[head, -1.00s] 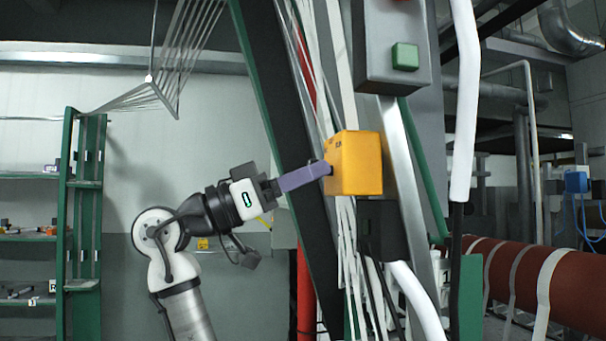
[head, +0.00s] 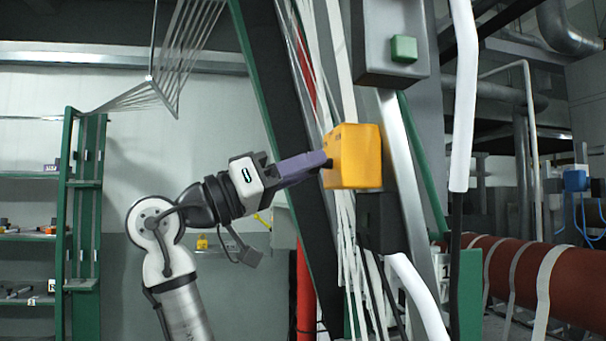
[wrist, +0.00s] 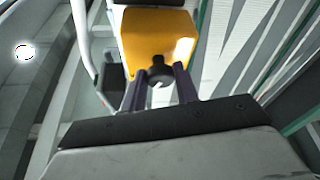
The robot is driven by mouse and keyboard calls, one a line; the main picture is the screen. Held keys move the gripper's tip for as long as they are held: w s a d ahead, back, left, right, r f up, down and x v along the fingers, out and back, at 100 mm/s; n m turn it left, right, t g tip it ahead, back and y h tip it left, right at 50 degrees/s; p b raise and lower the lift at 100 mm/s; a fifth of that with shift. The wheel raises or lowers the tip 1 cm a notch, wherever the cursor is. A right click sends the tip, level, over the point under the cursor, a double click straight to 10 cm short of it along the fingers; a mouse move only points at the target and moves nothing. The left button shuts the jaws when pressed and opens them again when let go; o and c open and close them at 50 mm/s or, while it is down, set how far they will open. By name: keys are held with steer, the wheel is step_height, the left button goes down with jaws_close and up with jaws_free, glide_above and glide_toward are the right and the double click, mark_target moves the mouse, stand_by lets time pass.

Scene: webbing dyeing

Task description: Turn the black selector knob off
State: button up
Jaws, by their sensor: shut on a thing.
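The yellow box (head: 356,157) hangs on the machine frame in the middle of the head view. It also shows at the top of the wrist view (wrist: 158,38). The black selector knob (wrist: 159,69) sticks out of the box's face toward my gripper; in the head view only a dark bit of it shows at the fingertips. My gripper (head: 322,167) reaches in from the left with its purple fingers at the box. In the wrist view its fingers (wrist: 160,84) stand on either side of the knob and are shut on it. The knob's markings cannot be read.
A grey box with a green button (head: 404,50) is above right of the yellow box. A black box (head: 382,222) sits below it. White webbing strands (head: 346,240) run down behind. A green shelf rack (head: 84,200) stands at the far left.

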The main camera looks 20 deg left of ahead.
steer(key=n+y, duration=0.1)
steer(key=n, duration=0.2)
steer(key=n+t+y, duration=0.1)
steer(key=n+y, duration=0.1)
steer(key=n, duration=0.2)
steer(key=shift+s+r+t+b, duration=0.1)
steer(key=shift+s+t+b, duration=0.05)
steer(key=shift+t+b, duration=0.2)
steer(key=shift+n, duration=0.4)
steer(key=o, duration=1)
steer(key=shift+c, duration=0.2)
steer(key=b+v, duration=0.4)
steer(key=v, duration=0.9)
steer(key=shift+s+a, duration=0.2)
steer(key=shift+s, duration=0.2)
